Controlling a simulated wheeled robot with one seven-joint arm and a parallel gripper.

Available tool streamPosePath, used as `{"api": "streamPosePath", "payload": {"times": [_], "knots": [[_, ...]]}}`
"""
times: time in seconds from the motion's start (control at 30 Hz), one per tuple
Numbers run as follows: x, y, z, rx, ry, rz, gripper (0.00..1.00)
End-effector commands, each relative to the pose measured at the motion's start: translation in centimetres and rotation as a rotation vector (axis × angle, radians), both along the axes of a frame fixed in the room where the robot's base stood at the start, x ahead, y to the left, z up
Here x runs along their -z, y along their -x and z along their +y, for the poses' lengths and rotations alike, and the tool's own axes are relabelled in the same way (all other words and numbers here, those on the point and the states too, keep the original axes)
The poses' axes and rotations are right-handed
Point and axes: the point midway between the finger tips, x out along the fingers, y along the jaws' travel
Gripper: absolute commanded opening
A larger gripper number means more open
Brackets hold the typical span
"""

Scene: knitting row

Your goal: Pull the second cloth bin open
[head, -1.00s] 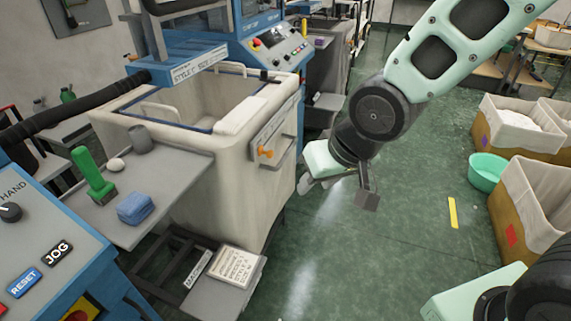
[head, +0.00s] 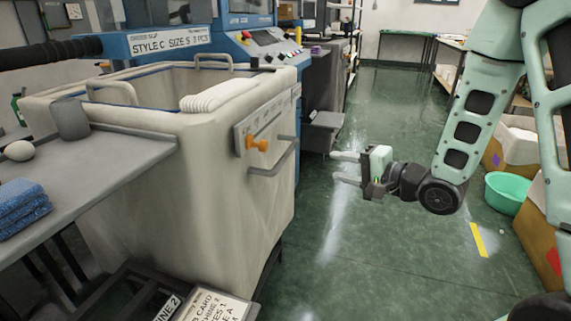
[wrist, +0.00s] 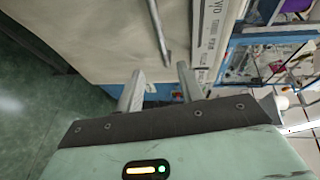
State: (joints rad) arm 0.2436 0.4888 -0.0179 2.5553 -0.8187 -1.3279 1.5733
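A cream cloth bin (head: 215,190) stands under the blue knitting machine in the head view. Its front carries a pale label plate (head: 268,119), an orange knob (head: 257,144) and a grey bar handle (head: 286,158). My gripper (head: 336,168) is open and empty, to the right of the handle, pointing left at the bin front and apart from it. In the wrist view the two fingers (wrist: 160,70) are spread, with the bin's cloth front (wrist: 90,40) beyond them. The grey handle (wrist: 160,35) lies just above the gap between the fingertips, not between the fingers.
A grey shelf (head: 110,160) with a blue folded cloth (head: 22,207) and a grey cup (head: 70,119) juts out at left. A card (head: 215,306) lies low in front. A green basin (head: 507,192) is on the floor at right. The aisle floor between is clear.

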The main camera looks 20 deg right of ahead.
Motion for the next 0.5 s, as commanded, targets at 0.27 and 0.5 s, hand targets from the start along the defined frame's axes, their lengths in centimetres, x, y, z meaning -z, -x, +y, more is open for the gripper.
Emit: {"api": "streamPosePath", "payload": {"times": [0.27, 0.5], "knots": [[0.8, -3.1, 2.0, -0.005, -0.001, -0.002, 0.38], [1.6, -7.4, 4.6, -0.003, -0.002, -0.002, 0.38]]}}
